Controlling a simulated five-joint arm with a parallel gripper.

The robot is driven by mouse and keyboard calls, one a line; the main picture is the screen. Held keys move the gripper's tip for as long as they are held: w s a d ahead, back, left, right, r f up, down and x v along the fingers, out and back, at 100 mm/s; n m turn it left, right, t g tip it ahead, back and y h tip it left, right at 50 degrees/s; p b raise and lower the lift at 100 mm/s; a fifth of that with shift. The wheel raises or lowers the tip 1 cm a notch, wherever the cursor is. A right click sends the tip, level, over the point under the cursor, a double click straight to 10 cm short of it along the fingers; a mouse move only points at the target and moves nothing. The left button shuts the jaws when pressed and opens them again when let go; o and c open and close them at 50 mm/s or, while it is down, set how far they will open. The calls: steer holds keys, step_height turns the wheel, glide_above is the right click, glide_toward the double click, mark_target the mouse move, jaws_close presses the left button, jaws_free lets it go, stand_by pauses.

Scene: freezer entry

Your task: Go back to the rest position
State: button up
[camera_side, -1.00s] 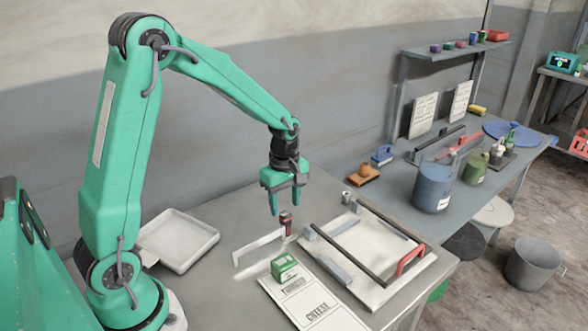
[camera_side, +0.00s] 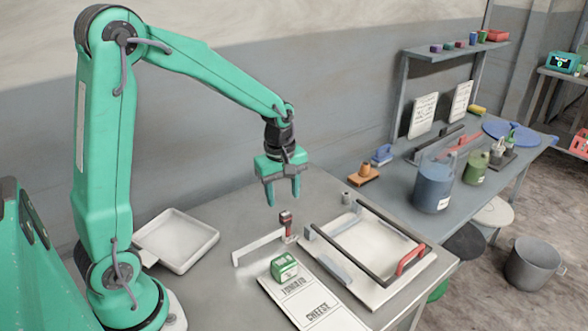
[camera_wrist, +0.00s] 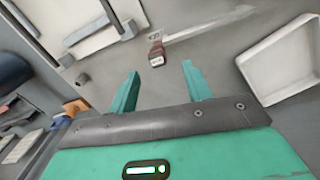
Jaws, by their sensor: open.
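My gripper (camera_side: 283,192) hangs above the grey table in the side view, with its fingers pointing down. It is open and nothing shows between the fingers, which also appear apart in the wrist view (camera_wrist: 160,92). A small item with a dark red top (camera_side: 286,218) stands on the table below the gripper, at the end of a pale flat bar (camera_side: 258,247). The red item also shows just beyond the fingertips in the wrist view (camera_wrist: 156,52). My arm is raised and bent at the elbow.
A white tray (camera_side: 213,236) lies left. A framed board with a red handle (camera_side: 410,260) is at right. A second bench (camera_side: 400,190) holds a blue pot (camera_side: 432,187). Air around the gripper is clear.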

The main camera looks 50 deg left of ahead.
steer(key=s+d+r+m+t, duration=0.2)
steer(key=s+r+m, duration=0.4)
steer(key=s+m, duration=0.2)
steer(key=s+d+r+m+t, duration=0.3)
steer(key=s+r+m, duration=0.3)
steer(key=s+m, duration=0.2)
steer(key=shift+s+d+r, duration=0.2)
steer(key=shift+d+r, duration=0.1)
stand_by(0.8)
